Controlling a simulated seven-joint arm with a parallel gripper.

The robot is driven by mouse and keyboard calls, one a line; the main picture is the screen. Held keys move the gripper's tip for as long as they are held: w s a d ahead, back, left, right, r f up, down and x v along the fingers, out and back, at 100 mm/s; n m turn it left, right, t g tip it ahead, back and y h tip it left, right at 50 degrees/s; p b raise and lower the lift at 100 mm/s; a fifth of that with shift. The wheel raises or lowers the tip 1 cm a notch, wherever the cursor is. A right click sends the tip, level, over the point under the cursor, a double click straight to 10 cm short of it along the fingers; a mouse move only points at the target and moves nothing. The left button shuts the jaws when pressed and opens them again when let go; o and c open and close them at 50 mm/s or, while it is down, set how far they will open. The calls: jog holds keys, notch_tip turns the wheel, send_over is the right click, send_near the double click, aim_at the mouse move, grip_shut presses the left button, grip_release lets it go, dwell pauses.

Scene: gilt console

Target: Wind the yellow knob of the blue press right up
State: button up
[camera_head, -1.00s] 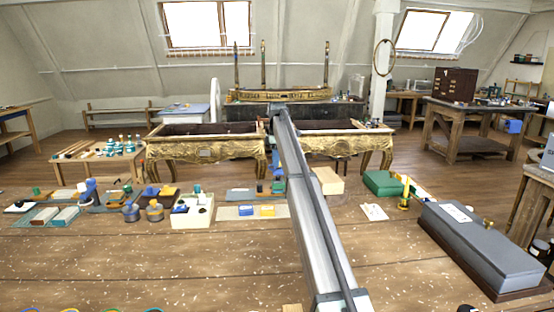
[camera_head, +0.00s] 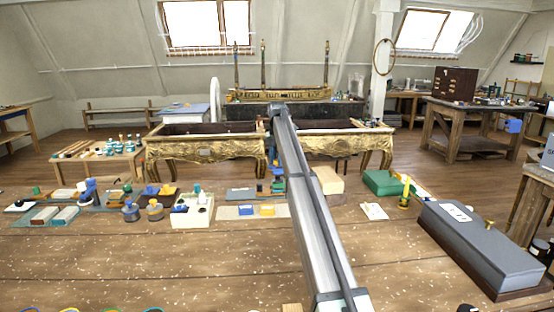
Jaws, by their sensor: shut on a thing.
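My long grey arm link runs up the middle of the view and covers what lies behind it. My gripper is hidden behind this link, so its jaws and what is between them do not show. A small blue thing (camera_head: 277,187) stands at the far edge of the bench, just left of my arm and partly covered by it. It may be the blue press, but it is too small to be sure. I cannot make out its yellow knob.
A tray with blue and yellow blocks (camera_head: 227,212) lies left of my arm. Several small tools and jars stand further left. A pale wood block (camera_head: 327,181), a green box (camera_head: 383,183) and a long grey case (camera_head: 480,243) are to the right. The front bench (camera_head: 150,265) is mostly clear.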

jog(key=n, duration=0.4)
jog(key=shift+s+d+f+n, duration=0.1)
jog(key=shift+s+f+n, duration=0.1)
jog(key=shift+s+n, duration=0.1)
jog(key=shift+n, duration=1.6)
jog(key=shift+d, duration=0.1)
jog(key=o, duration=1.1)
jog(key=shift+w+r, duration=0.1)
jog(key=shift+w, duration=0.1)
jog(key=shift+c, duration=0.2)
jog(key=shift+r, duration=0.1)
notch_tip(320, 180, up, 14)
